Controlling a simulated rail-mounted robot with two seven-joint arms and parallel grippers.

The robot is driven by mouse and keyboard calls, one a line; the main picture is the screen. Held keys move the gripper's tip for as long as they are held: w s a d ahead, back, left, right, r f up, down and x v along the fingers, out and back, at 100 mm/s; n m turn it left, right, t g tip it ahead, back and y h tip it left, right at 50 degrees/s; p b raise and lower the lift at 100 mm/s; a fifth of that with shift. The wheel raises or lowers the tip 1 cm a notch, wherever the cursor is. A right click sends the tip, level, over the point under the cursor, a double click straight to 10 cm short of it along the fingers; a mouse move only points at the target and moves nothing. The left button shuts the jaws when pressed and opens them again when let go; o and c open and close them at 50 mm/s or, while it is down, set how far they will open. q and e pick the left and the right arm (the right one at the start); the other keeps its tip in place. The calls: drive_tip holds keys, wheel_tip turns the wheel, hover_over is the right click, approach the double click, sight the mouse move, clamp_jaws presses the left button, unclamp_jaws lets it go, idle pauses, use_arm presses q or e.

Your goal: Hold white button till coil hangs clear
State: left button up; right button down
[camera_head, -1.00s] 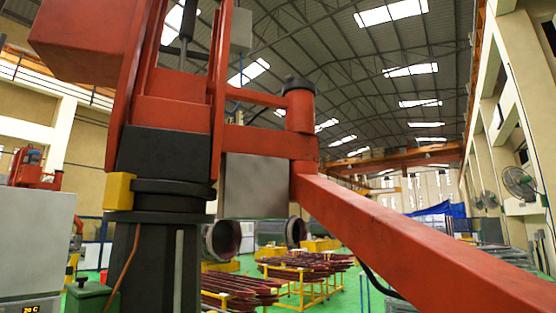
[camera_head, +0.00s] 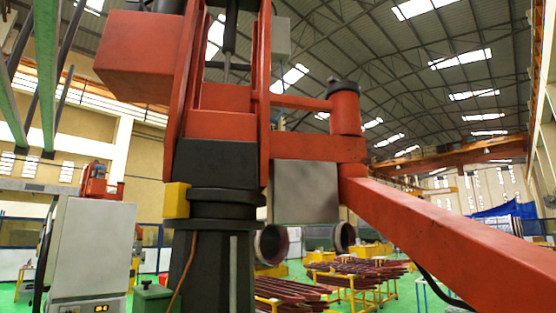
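No white button and none of my grippers show in the head view. No coil hanging from a hoist can be made out. A large red jib crane or manipulator (camera_head: 222,125) on a dark column (camera_head: 208,262) fills the centre. Its red arm (camera_head: 455,232) slopes down to the right and leaves the picture, so its far end is hidden.
A white cabinet (camera_head: 92,248) with a small lit display stands at the left. A green box (camera_head: 153,297) with a cable sits at the column's foot. Round open-ended cylinders (camera_head: 271,244) stand behind. Green floor shows between the stands. Green beams (camera_head: 45,80) hang at upper left.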

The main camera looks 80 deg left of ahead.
use_arm(q)
clamp_jaws()
drive_tip(key=shift+d, duration=0.2)
drive_tip(key=shift+a, duration=0.15)
idle(1.0)
